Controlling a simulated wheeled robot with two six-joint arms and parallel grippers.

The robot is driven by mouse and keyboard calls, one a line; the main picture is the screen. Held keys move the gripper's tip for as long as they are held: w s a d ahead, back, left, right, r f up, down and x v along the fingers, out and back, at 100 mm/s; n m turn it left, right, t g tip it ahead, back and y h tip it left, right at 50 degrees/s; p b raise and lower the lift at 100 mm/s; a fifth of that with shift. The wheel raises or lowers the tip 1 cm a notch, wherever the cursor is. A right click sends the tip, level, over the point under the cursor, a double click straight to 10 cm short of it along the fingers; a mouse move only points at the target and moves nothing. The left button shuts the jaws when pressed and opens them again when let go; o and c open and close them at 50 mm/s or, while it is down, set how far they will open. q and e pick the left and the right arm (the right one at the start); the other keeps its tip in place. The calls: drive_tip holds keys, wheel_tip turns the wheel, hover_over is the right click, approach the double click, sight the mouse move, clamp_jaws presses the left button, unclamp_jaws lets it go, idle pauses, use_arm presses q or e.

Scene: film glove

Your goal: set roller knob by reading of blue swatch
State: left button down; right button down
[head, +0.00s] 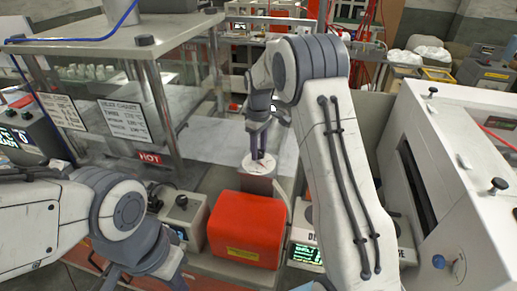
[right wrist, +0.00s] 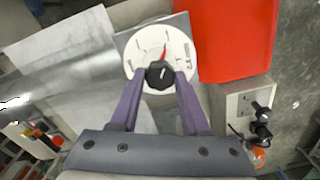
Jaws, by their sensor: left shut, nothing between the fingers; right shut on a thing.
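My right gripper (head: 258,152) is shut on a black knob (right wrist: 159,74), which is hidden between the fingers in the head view. The knob sits on a round white dial (head: 259,166) with tick marks and a red mark; the dial also shows in the right wrist view (right wrist: 181,48). My left gripper (head: 113,277) is shut and empty at the lower left, partly cut off by the picture edge. A white device (head: 301,236) with a green-lettered screen (head: 306,254) stands behind my right forearm, its text too small to read. I cannot make out a blue swatch.
A red box (head: 246,228) stands just in front of the dial. A grey box with a black knob (head: 181,213) is left of it. A glass-sided cabinet (head: 135,95) bears printed cards and a HOT sign (head: 150,158). A large white machine (head: 452,150) fills the right side.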

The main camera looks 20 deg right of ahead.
sight(259, 151)
drive_tip(key=m, duration=0.5)
drive_tip(key=shift+w+r+m, duration=0.1)
drive_tip(key=shift+m, duration=0.3)
drive_tip(key=m, duration=0.5)
drive_tip(key=shift+w, duration=0.1)
idle(0.3)
drive_tip(key=c, duration=0.6)
unclamp_jaws()
drive_tip(key=shift+o, duration=1.1)
wheel_tip(259, 151, up, 10)
drive_tip(key=b, duration=0.2)
drive_tip(key=shift+r, duration=0.25)
